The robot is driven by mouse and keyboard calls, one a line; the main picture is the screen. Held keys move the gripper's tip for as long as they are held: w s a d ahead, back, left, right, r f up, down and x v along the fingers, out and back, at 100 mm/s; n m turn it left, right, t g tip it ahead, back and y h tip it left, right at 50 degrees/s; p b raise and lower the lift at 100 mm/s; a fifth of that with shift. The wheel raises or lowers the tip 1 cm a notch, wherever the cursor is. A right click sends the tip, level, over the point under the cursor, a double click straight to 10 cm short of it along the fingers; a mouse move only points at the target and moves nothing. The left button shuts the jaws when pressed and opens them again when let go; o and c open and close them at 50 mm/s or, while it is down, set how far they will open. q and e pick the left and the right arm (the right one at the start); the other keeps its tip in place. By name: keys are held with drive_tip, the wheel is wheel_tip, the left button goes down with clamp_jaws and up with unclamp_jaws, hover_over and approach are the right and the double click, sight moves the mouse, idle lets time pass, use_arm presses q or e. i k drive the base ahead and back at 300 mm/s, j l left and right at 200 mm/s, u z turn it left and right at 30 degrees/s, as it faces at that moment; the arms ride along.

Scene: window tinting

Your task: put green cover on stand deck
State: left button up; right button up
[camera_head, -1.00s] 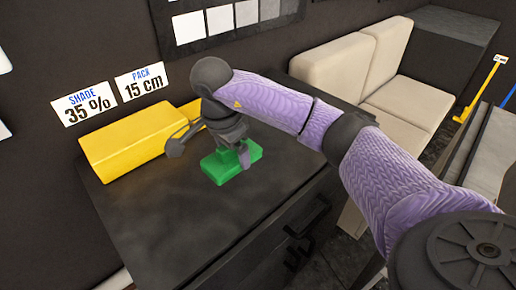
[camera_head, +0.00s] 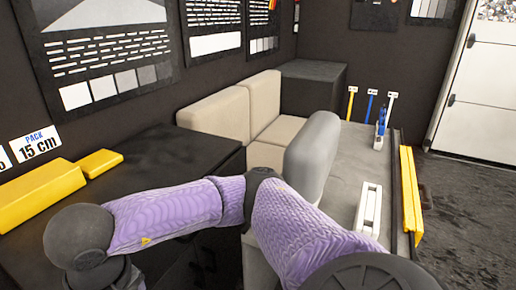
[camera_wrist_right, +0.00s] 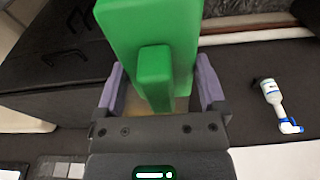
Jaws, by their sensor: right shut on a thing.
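The green cover (camera_wrist_right: 150,30) is a block with a raised grip, seen close up in the right wrist view. My right gripper (camera_wrist_right: 160,78) has its purple fingers on both sides of the grip and is shut on it. In the head view, my right arm reaches across to the lower left; its gripper is mostly cut off by the bottom edge, and the cover is hidden there. A grey-topped stand (camera_head: 345,160) is at the right in the head view. I cannot tell for certain that its top is the stand deck. My left gripper is not in view.
A dark cabinet (camera_head: 150,155) with yellow blocks (camera_head: 45,192) is at the left. A beige seat (camera_head: 215,115) lies beyond my arm. The grey stand holds a white holder (camera_head: 369,208), a blue-and-white bottle (camera_head: 380,128) and a yellow edge bar (camera_head: 410,195). Dark floor is free at the right.

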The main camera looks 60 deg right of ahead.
sight(348, 168)
drive_tip(key=k+l, duration=0.25)
drive_tip(key=k, duration=0.2)
drive_tip(key=k+l+u, duration=0.15)
drive_tip(key=k+l, duration=0.35)
drive_tip(key=k, duration=0.35)
drive_tip(key=k+l+u, duration=0.1)
drive_tip(key=k+l, duration=0.15)
drive_tip(key=k, duration=0.2)
drive_tip(key=i+l+u, duration=0.1)
drive_tip(key=l, duration=1.2)
drive_tip(key=i+l+u, duration=0.15)
drive_tip(key=l, duration=1.1)
